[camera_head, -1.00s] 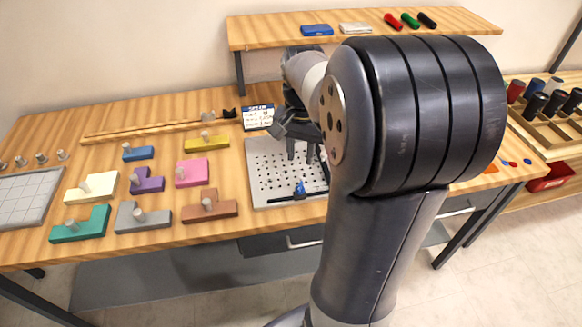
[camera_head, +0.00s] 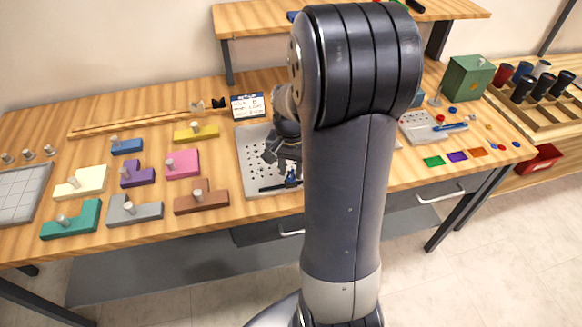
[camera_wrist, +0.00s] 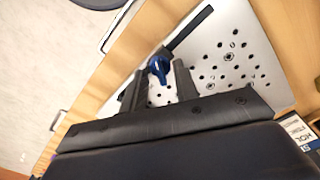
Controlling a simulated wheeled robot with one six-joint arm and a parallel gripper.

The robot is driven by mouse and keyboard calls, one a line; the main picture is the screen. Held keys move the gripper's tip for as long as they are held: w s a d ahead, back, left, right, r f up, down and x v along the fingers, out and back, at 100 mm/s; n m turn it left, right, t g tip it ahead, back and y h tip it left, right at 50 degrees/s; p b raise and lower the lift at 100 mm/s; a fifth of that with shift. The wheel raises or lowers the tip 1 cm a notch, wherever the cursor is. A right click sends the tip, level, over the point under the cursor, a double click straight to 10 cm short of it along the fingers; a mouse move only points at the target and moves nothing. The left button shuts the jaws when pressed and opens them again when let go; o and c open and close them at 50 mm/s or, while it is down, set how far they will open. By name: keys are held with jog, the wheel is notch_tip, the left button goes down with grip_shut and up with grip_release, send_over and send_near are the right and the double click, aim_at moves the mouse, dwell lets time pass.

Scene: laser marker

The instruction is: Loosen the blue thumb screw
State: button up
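The blue thumb screw (camera_head: 291,178) stands near the front edge of the perforated metal plate (camera_head: 252,165), beside a black bar (camera_head: 270,188). In the wrist view the screw (camera_wrist: 158,68) shows between the tips of my two dark fingers. My gripper (camera_wrist: 160,76) is open, with a gap visible on each side of the screw. In the head view my gripper (camera_head: 288,164) is low over the plate, just above the screw. My arm hides the plate's right part. I cannot tell how far down the fingertips reach around the screw.
Coloured blocks with pegs, such as the brown one (camera_head: 201,200), lie left of the plate. A small sign (camera_head: 248,106) stands behind it. A green box (camera_head: 467,82) and a grey panel (camera_head: 425,126) are at right. A shelf (camera_head: 255,22) overhangs the back.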

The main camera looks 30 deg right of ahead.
grip_shut()
jog(key=shift+n, duration=0.4)
jog(key=n, duration=0.4)
jog(key=shift+n, duration=0.3)
jog(key=n, duration=0.5)
jog(key=shift+n, duration=0.3)
jog(key=n, duration=1.2)
jog(key=shift+r+n, duration=0.1)
jog(key=shift+n, duration=0.3)
